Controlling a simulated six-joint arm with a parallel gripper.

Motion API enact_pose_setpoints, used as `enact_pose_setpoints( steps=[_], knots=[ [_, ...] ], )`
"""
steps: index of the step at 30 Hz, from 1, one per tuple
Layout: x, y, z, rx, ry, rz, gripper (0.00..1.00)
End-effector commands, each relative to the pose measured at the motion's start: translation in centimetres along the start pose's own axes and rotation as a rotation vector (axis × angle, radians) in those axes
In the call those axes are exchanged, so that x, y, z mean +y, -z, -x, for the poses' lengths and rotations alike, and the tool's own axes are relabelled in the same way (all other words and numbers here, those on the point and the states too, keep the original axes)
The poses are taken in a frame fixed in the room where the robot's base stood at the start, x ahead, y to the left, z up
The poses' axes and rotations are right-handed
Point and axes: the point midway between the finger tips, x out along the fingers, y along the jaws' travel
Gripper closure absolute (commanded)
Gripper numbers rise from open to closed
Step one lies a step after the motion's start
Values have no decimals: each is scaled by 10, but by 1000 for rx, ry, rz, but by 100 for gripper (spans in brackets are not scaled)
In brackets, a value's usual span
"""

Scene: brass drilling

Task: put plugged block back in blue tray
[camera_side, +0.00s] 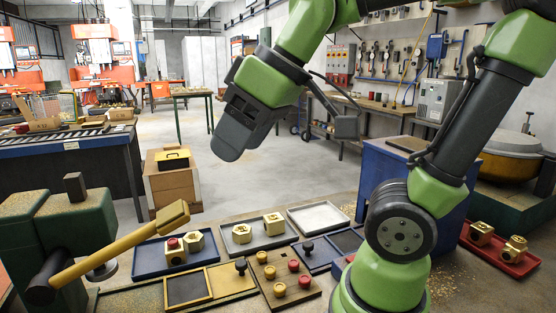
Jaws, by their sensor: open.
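The plugged block, a brass block with a red plug on top (175,252), stands upright in the blue tray (150,262) at the lower left. A second brass block (194,242) without a red top stands beside it in the same tray. My gripper (228,152) hangs in the air high above and behind the trays, pointing down and to the left. Its jaws are open and I see nothing held in them. The finger gap is hard to make out from this side.
A dark grey tray (258,236) holds two brass blocks. A pale tray (318,218) is empty. A wooden board (285,277) carries red and brass plugs. A green machine with a yellow lever (130,247) reaches over the left. A red tray (500,255) holds brass blocks.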

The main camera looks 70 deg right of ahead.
Motion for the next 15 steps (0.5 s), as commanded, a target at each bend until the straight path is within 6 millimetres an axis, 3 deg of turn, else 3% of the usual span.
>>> enact_pose_setpoints(
  steps=[3,6,15],
  knots=[
    [-7,-32,6,57,20,-235,43],
    [-9,-48,6,80,36,-364,43],
    [-10,-56,5,90,45,-440,43]
  ],
)
